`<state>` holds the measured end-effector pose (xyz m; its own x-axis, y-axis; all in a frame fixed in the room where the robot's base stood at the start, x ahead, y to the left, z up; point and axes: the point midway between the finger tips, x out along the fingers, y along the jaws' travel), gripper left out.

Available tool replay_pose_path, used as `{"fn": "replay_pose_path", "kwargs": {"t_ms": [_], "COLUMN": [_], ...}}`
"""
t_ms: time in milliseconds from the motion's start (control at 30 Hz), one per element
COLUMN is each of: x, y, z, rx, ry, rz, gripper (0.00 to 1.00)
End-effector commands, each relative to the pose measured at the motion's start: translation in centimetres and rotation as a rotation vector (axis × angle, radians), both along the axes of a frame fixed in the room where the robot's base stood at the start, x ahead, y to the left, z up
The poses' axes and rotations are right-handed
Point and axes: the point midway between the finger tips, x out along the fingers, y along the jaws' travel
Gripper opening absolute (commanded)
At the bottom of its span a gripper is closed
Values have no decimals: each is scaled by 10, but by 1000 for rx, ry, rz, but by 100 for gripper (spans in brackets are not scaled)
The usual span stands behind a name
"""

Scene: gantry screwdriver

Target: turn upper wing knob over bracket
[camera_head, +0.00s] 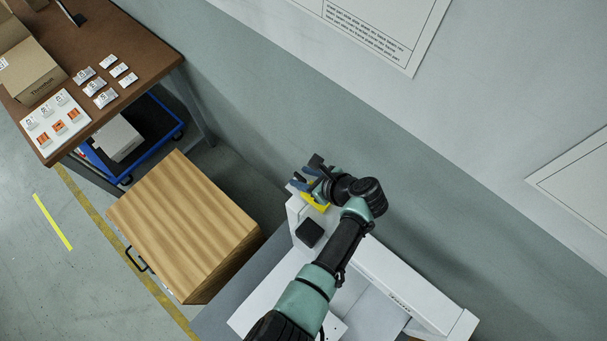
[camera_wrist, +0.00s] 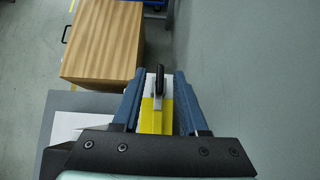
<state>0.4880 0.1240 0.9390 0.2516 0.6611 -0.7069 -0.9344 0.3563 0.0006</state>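In the wrist view a dark, narrow wing knob (camera_wrist: 158,80) stands above a yellow bracket (camera_wrist: 157,116). My gripper (camera_wrist: 159,78) has its two blue fingers spread, one on each side of the knob and bracket. Gaps show between the fingers and the knob, and nothing is held. In the head view the yellow bracket (camera_head: 315,202) shows below my gripper (camera_head: 306,182), at the top of a white upright part (camera_head: 296,208). The knob cannot be clearly told from my gripper there.
A black block (camera_head: 309,233) sits on the white machine (camera_head: 375,268), beside my arm. A wooden cabinet (camera_head: 182,225) stands to the left. A brown table (camera_head: 120,40) with boxes and small parts is at upper left. The grey wall (camera_head: 420,150) rises close behind my gripper.

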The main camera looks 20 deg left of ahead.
Motion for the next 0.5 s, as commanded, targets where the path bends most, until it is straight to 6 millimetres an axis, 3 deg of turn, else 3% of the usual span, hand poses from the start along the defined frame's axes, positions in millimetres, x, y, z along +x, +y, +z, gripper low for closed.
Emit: {"fn": "replay_pose_path", "kwargs": {"t_ms": [267, 500], "x": [0, -7], "y": [-1, -19], "z": [1, 20], "rx": [-1, -3], "ry": [-1, -3], "rz": [0, -1], "gripper": [42, 42]}}
